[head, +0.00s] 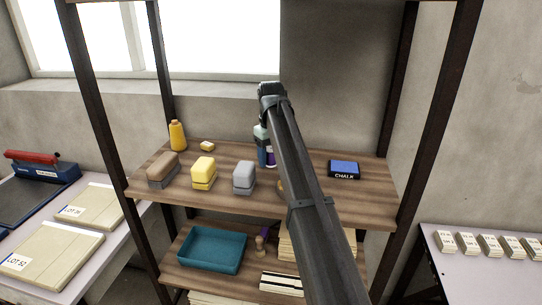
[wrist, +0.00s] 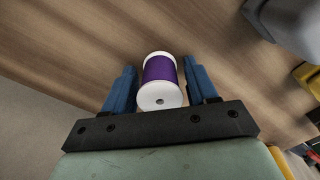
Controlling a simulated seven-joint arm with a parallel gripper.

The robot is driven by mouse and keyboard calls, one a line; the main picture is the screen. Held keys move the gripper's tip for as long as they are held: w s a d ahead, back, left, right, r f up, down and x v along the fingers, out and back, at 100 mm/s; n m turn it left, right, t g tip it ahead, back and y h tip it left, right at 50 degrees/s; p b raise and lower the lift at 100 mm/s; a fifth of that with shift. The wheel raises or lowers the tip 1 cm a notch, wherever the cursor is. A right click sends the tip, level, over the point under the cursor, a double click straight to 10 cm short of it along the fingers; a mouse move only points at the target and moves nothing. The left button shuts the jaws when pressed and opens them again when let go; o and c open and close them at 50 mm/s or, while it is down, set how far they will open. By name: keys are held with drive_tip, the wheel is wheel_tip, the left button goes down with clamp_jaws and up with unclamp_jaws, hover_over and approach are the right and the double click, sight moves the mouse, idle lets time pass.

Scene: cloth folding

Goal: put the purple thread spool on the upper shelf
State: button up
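The purple thread spool (wrist: 160,75) has white ends and shows between my gripper's two blue fingers in the wrist view. In the head view the spool (head: 271,158) is at the upper shelf (head: 300,200), partly hidden by my gripper. My gripper (wrist: 160,85) is open, with a finger on each side of the spool and a visible gap on both sides. In the head view my gripper (head: 264,154) points down at the shelf boards, and my arm hides part of it. The spool looks upright, on or just over the boards.
On the upper shelf, a brown block (head: 162,170), yellow block (head: 203,172) and grey block (head: 244,177) stand left of my gripper. A yellow bottle (head: 177,135) is behind them. A blue chalk box (head: 344,169) lies right. A teal tray (head: 212,250) is on the lower shelf.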

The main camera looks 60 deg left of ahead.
drive_tip(key=shift+o, duration=0.6)
drive_tip(key=shift+r, duration=0.1)
wheel_tip(320, 180, up, 8)
drive_tip(key=shift+f, duration=0.25)
